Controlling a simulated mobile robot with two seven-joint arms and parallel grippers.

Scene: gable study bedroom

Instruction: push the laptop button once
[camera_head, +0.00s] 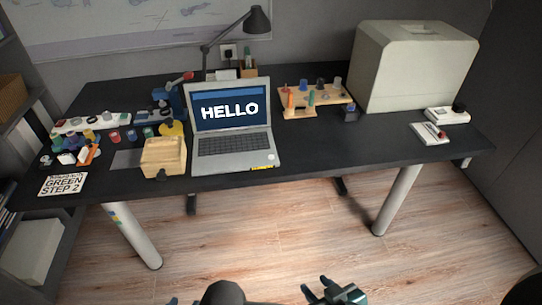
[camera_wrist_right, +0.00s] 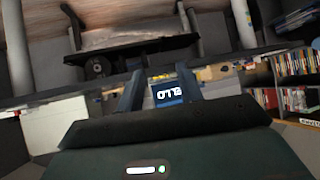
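The silver laptop (camera_head: 235,160) stands open on the black desk, its blue screen reading HELLO. A small round pale button (camera_head: 271,156) shows at the right of its palm rest, above a yellow-black strip on the front edge. My right gripper (camera_head: 318,286) is at the bottom of the head view, low and well in front of the desk, touching nothing. In the right wrist view my right gripper (camera_wrist_right: 160,80) has its fingers apart and empty, with the laptop screen (camera_wrist_right: 168,92) far off between them. My left gripper (camera_head: 184,301) shows only two separated tips at the bottom edge.
The desk (camera_head: 330,150) is bare right of the laptop's front. A wooden box (camera_head: 163,157) stands close left of the laptop. A lamp (camera_head: 257,20), a wooden tool rack (camera_head: 300,108) and a large pale case (camera_head: 410,70) stand behind and right. The floor before the desk is clear.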

